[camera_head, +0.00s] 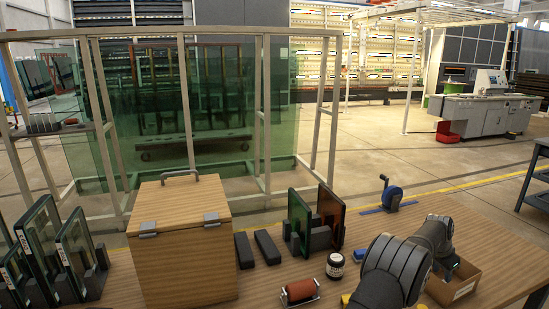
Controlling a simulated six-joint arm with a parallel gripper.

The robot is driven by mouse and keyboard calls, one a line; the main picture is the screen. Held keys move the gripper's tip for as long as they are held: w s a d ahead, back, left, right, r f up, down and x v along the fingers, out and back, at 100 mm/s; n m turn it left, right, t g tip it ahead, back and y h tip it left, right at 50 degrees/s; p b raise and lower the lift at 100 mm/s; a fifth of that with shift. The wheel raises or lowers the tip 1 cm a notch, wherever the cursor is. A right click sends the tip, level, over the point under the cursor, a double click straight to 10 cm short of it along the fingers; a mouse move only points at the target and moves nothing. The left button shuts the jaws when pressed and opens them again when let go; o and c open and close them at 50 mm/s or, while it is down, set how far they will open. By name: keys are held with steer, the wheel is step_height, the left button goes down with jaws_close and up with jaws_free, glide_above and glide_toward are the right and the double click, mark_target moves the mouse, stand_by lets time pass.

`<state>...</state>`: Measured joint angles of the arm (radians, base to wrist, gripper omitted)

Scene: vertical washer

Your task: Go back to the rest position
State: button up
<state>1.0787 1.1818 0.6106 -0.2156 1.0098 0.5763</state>
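My arm, in dark grey links, rises from the bottom right of the head view and bends over the right part of the wooden table (240,292). Its far end, with my gripper (447,265), points down at the open cardboard box (462,287). The fingers are small, dark and mostly hidden by the arm and the box. I cannot tell whether they are open or shut, or whether they hold anything.
A closed wooden box (185,255) stands left of centre. Glass panes stand in racks at left (75,245) and centre (331,215). Two dark bars (267,247) lie between.

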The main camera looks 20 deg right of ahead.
steer(key=v, duration=0.7)
steer(key=x, duration=1.2)
steer(key=shift+f, duration=0.4)
step_height(320, 180, up, 11)
steer(key=s+a+n, duration=0.1)
steer(key=s+a, duration=0.2)
steer(key=a, duration=1.3)
steer(key=w+f, duration=0.2)
steer(key=w, duration=0.1)
steer(key=w+f, duration=0.1)
steer(key=w, duration=0.1)
steer(key=w+f, duration=0.2)
steer(key=w, duration=0.1)
steer(key=shift+w+a+f, duration=0.3)
steer(key=shift+f, duration=0.1)
steer(key=shift+o, duration=0.4)
